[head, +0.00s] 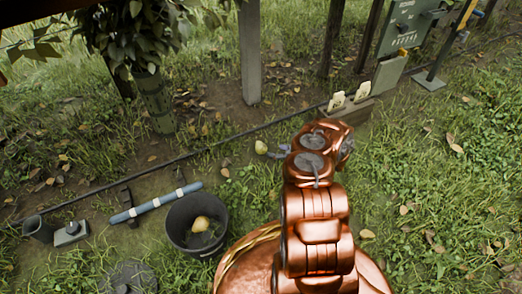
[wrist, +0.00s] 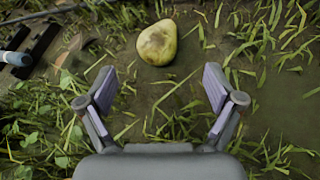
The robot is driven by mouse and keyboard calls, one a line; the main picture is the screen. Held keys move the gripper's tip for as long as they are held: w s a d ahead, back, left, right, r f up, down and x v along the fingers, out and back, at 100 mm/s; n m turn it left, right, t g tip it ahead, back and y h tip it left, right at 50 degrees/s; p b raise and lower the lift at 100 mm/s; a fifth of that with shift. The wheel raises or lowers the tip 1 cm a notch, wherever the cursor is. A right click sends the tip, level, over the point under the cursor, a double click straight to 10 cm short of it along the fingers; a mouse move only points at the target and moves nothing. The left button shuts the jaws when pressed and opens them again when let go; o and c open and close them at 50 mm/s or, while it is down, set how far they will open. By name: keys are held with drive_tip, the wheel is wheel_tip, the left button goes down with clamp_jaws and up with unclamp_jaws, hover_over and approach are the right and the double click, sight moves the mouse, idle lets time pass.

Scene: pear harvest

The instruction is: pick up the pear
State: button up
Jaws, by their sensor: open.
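A yellow-green pear (wrist: 157,43) with brownish patches lies on bare soil and grass in the wrist view. It is ahead of my gripper (wrist: 160,88), roughly centred between the fingers and beyond their tips. The fingers are spread open with nothing between them. In the head view the pear (head: 261,147) shows small on the ground, just left of my gripper (head: 277,150), which is partly hidden behind my copper-coloured arm.
A dark bucket (head: 173,225) with a yellow pear (head: 201,224) inside stands at the lower left. A blue-grey pipe (head: 157,202) lies behind it. A thin dark line (head: 110,183) crosses the ground. A post (head: 249,60) and a leafy trunk (head: 155,100) stand behind.

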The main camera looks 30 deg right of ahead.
sight(263, 146)
drive_tip(key=shift+f+b+x, duration=0.2)
drive_tip(key=shift+b+x, duration=1.85)
drive_tip(key=shift+x, duration=1.45)
drive_tip(key=shift+w+a, duration=0.2)
drive_tip(key=shift+a, duration=0.1)
drive_tip(key=shift+c, duration=0.2)
drive_tip(key=c, duration=1.3)
drive_tip(key=shift+o, duration=0.2)
drive_tip(key=shift+r, duration=0.1)
wheel_tip(263, 146, up, 4)
drive_tip(key=p, duration=0.3)
drive_tip(key=s+a+p, duration=0.1)
drive_tip(key=s+a, duration=0.1)
drive_tip(key=s, duration=0.3)
drive_tip(key=s+a+p, duration=0.1)
drive_tip(key=s+p, duration=0.1)
drive_tip(key=s, duration=0.3)
drive_tip(key=s+a+p, duration=0.2)
drive_tip(key=s, duration=0.3)
drive_tip(key=shift+a+r, duration=0.3)
drive_tip(key=shift+r, duration=0.1)
